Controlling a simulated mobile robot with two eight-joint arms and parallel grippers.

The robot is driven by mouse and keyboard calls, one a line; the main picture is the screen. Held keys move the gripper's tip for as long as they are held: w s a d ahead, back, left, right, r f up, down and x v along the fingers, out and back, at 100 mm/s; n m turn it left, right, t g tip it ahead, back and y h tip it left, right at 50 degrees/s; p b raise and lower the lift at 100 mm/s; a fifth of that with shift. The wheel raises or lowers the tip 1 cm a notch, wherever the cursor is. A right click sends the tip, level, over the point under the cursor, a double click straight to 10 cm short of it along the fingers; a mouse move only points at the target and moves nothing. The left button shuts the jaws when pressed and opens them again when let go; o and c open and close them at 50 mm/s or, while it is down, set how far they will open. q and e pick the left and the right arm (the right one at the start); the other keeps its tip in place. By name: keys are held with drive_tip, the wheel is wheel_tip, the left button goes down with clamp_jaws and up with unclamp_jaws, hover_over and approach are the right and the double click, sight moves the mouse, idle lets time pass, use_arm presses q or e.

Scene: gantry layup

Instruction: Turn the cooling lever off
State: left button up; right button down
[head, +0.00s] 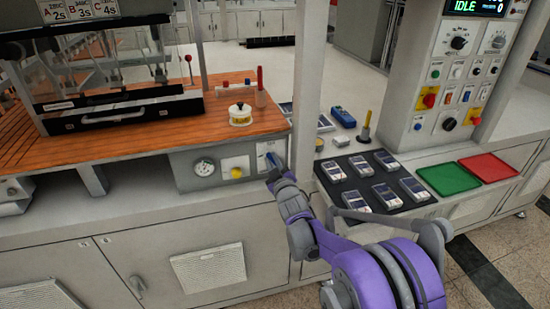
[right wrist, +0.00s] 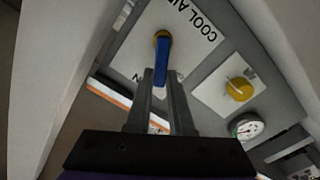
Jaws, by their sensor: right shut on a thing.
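The cooling lever is a blue handle on a brass-coloured pivot, on a white plate lettered "COOL AI..." in the right wrist view (right wrist: 163,52). In the head view the lever (head: 270,157) is small, at the right end of the grey panel under the wooden bench top. My right gripper (right wrist: 161,82) is shut on the lever's blue handle, its two fingers on either side of the handle's free end. In the head view the right gripper (head: 274,174) reaches the panel from below. Part of the plate's lettering is hidden by the fingers. My left gripper is not in view.
Left of the lever are a yellow knob (head: 237,172) and a round gauge (head: 204,168). A pale upright post (head: 302,90) stands just right of the lever. Further right are a black mat (head: 345,197) with several packs, a green tray (head: 448,179) and a red tray (head: 488,168).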

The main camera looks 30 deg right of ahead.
drive_tip(key=n, duration=0.2)
drive_tip(key=a+f+n, duration=0.1)
drive_tip(key=n, duration=0.2)
drive_tip(key=f+n+p, duration=0.1)
drive_tip(key=n, duration=0.2)
drive_tip(key=shift+w+a+f, duration=0.15)
drive_tip(key=shift+a, duration=0.2)
drive_tip(key=shift+f+n, duration=0.25)
drive_tip(key=shift+n, duration=0.55)
drive_tip(key=shift+f+n, duration=0.25)
drive_tip(key=shift+n, duration=0.55)
drive_tip(key=c, duration=0.8)
unclamp_jaws()
